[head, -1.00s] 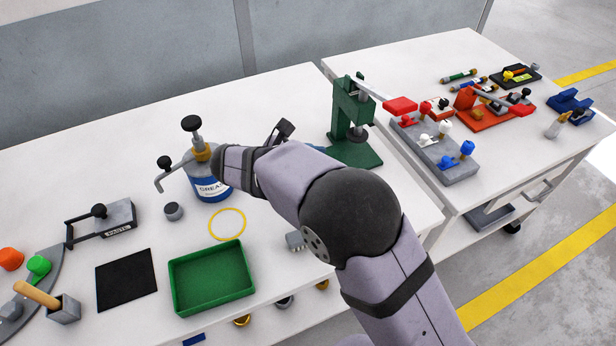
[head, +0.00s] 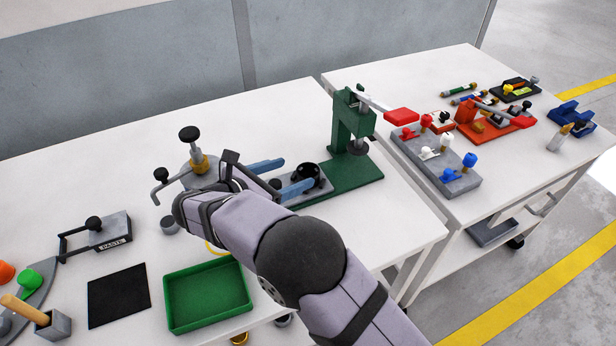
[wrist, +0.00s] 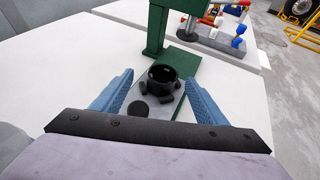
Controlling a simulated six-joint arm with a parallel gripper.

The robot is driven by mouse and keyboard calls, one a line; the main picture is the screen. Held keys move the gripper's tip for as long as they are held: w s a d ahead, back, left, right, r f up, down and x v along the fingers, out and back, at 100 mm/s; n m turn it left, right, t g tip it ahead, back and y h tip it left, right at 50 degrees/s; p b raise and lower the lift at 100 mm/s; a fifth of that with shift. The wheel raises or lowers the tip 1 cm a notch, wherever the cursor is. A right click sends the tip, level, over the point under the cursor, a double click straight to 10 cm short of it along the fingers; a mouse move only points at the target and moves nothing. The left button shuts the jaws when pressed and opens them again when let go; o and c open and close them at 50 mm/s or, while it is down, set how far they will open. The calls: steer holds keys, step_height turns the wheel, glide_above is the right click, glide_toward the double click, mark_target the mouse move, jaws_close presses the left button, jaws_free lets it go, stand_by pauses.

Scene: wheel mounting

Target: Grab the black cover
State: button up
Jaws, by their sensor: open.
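The black cover, seemingly the round hollow black part with lugs, sits on a grey plate (head: 312,196) in front of the green press; in the head view the cover (head: 309,172) is partly behind a finger. In the wrist view the cover (wrist: 162,76) is ahead, between the fingertips, on the plate (wrist: 155,114). A smaller flat black disc (wrist: 138,110) lies nearer on that plate. My gripper (head: 296,172) has two blue fingers spread wide; it is open and empty. In the wrist view the gripper (wrist: 159,76) shows no visible contact with the cover.
The green press (head: 350,135) stands just beyond the cover, with its red-handled lever. Left are the grease can's pump (head: 197,160), the green tray (head: 208,296), a black mat (head: 119,294) and the paste tool (head: 103,237). A second table holds coloured fixtures (head: 450,160).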

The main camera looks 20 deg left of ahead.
mark_target(315, 168)
steer(key=x, duration=0.5)
steer(key=shift+s+d+f+p, duration=0.2)
steer(key=shift+s+d+p, duration=0.05)
steer(key=shift+d+p, duration=0.05)
steer(key=c, duration=1.3)
